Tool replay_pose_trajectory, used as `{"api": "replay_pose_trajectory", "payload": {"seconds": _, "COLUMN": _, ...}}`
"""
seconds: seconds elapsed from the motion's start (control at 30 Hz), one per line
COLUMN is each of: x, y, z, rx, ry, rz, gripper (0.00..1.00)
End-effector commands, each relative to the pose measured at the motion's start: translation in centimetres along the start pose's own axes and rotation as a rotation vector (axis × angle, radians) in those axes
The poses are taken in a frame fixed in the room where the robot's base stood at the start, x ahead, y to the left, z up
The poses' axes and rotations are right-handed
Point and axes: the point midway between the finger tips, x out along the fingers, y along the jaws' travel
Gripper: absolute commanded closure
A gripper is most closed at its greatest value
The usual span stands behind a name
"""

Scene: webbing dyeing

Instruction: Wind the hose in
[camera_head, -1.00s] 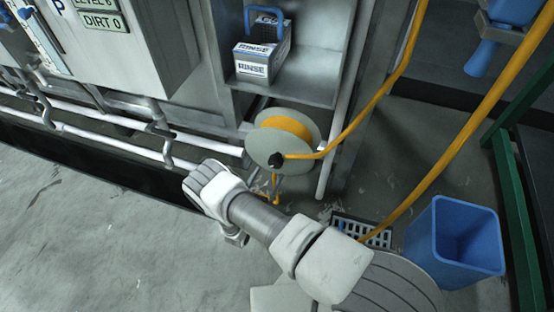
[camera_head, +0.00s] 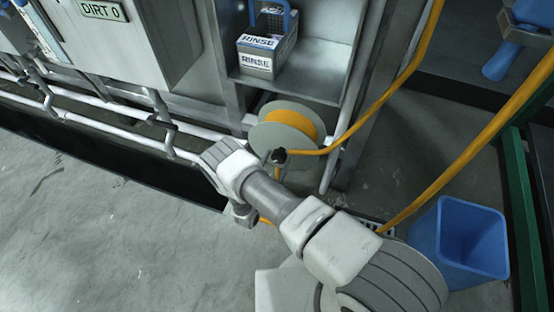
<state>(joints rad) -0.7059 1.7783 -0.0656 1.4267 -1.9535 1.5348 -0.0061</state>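The hose reel (camera_head: 262,141) has pale grey-green discs and stands below the shelf, in front of the pipes. Orange hose (camera_head: 320,151) is wound on its drum, and a length leads right and then up past the post. Another orange stretch (camera_head: 460,160) slants from the upper right down toward the floor behind my arm. A dark knob (camera_head: 279,156) sits on the reel's near face. My arm reaches in from the lower right, and its bent part is just left of and below the reel. My gripper's fingers do not show.
A blue bin (camera_head: 460,240) stands on the floor at the right, beside a green frame post (camera_head: 518,190). A box marked RINSE (camera_head: 265,55) with a blue handle is on the shelf above the reel. White pipes (camera_head: 100,132) run along the left. The grey floor at lower left is clear.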

Motion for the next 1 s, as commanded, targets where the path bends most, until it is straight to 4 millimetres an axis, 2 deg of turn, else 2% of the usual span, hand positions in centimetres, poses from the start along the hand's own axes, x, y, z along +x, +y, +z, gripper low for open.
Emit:
{"api": "replay_pose_trajectory", "payload": {"seconds": 0.03, "x": 0.0, "y": -0.01, "z": 0.0, "rx": 0.0, "ry": 0.0, "rz": 0.0, "gripper": 0.21}}
{"api": "replay_pose_trajectory", "payload": {"seconds": 0.07, "x": 0.0, "y": -0.01, "z": 0.0, "rx": 0.0, "ry": 0.0, "rz": 0.0, "gripper": 0.27}}
{"api": "replay_pose_trajectory", "payload": {"seconds": 0.4, "x": 0.0, "y": -0.02, "z": 0.0, "rx": 0.0, "ry": 0.0, "rz": 0.0, "gripper": 0.87}}
{"api": "replay_pose_trajectory", "payload": {"seconds": 0.77, "x": 0.02, "y": -0.04, "z": 0.08, "rx": 0.062, "ry": 0.003, "rz": 0.0, "gripper": 0.87}}
{"api": "replay_pose_trajectory", "payload": {"seconds": 1.0, "x": 0.02, "y": -0.05, "z": 0.17, "rx": 0.225, "ry": 0.017, "rz": 0.002, "gripper": 0.87}}
